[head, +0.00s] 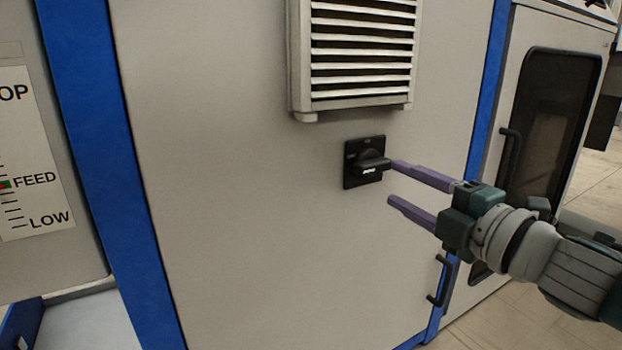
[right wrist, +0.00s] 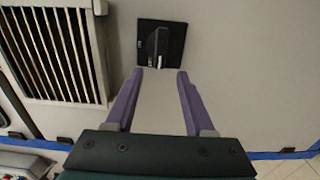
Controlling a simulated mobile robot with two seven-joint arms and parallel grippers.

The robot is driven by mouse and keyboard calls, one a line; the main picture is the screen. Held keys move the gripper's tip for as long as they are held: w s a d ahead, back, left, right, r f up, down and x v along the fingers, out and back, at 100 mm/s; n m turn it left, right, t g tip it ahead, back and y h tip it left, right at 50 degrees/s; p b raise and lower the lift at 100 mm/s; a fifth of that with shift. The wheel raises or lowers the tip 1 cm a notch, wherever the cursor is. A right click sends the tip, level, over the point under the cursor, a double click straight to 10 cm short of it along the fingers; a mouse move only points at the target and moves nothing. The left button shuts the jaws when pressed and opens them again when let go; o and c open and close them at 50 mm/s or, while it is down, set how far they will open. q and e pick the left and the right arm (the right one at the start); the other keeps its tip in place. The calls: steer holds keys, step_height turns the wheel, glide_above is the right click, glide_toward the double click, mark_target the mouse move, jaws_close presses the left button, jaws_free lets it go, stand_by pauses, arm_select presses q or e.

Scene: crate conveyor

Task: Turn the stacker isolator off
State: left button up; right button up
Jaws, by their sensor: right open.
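The isolator is a black square switch plate (head: 351,178) with a black rotary handle (head: 372,165), on the grey cabinet panel below a vent. In the head view the handle's grip lies roughly sideways, with small pale marking on its end. In the right wrist view the isolator (right wrist: 175,48) sits just beyond the fingertips, and the handle (right wrist: 157,47) points along the finger direction. My right gripper (head: 392,181) is open with two purple fingers. It also shows in the right wrist view (right wrist: 160,75), empty between its fingers. In the head view its upper fingertip appears close to the handle; contact cannot be told. My left gripper is not in view.
A louvred vent (head: 362,50) projects from the panel above the isolator. Blue frame posts (head: 110,170) edge the panel. A door with a dark window (head: 550,110) and black handles stands at right. A level label (head: 30,150) is at left. The panel around the isolator is clear.

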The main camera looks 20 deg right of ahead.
steer(key=shift+s+d+p, duration=0.15)
steer(key=shift+s+p, duration=0.15)
steer(key=shift+s, duration=1.5)
